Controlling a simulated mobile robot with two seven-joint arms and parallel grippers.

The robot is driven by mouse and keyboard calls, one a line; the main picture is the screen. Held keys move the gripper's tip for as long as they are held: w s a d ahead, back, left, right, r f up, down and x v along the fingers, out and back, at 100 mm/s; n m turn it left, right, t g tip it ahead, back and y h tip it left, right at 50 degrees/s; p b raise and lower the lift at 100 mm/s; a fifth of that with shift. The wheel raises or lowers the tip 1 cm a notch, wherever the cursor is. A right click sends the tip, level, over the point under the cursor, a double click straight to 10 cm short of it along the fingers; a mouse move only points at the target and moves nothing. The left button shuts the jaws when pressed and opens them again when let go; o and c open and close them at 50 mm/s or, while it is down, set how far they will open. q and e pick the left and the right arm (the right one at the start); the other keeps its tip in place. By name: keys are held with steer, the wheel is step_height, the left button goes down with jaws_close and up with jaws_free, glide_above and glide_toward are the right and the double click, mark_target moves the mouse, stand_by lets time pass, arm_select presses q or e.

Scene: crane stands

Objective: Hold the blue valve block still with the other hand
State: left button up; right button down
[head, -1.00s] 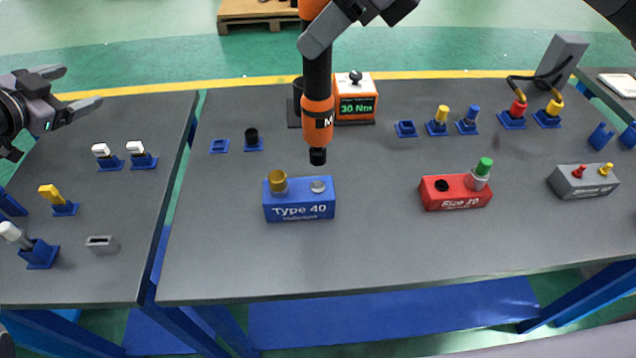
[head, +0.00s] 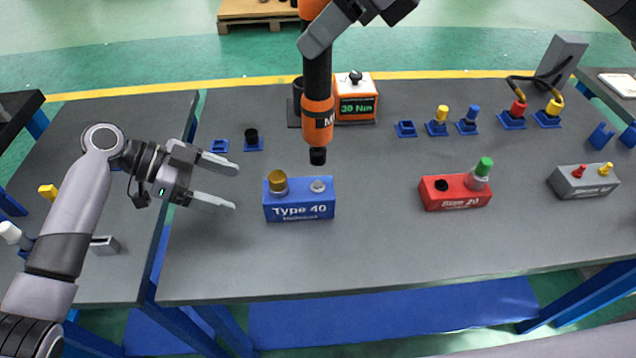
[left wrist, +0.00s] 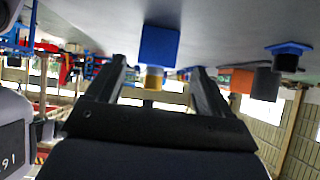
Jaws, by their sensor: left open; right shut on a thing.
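The blue valve block (head: 299,205), marked "Type 40", sits on the dark table with a brass fitting (head: 278,182) and a silver fitting on top. My left gripper (head: 236,188) is open and empty, just left of the block, its fingers pointing at it and still apart from it. In the left wrist view the block (left wrist: 159,46) shows ahead, between the two fingers (left wrist: 160,75), with its brass fitting. My right gripper (head: 366,6) is at the top, shut on an orange and black power tool (head: 318,110), whose tip hangs above the table behind the block.
A red block (head: 455,196) and a grey block (head: 584,184) stand to the right. An orange box reading "30 Nm" (head: 357,98) stands behind the tool. Small blue holders (head: 219,146) stand at the back. The table front is clear.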

mark_target(265, 200)
arm_select(q)
steer(key=shift+x, duration=4.45)
steer(key=c, duration=1)
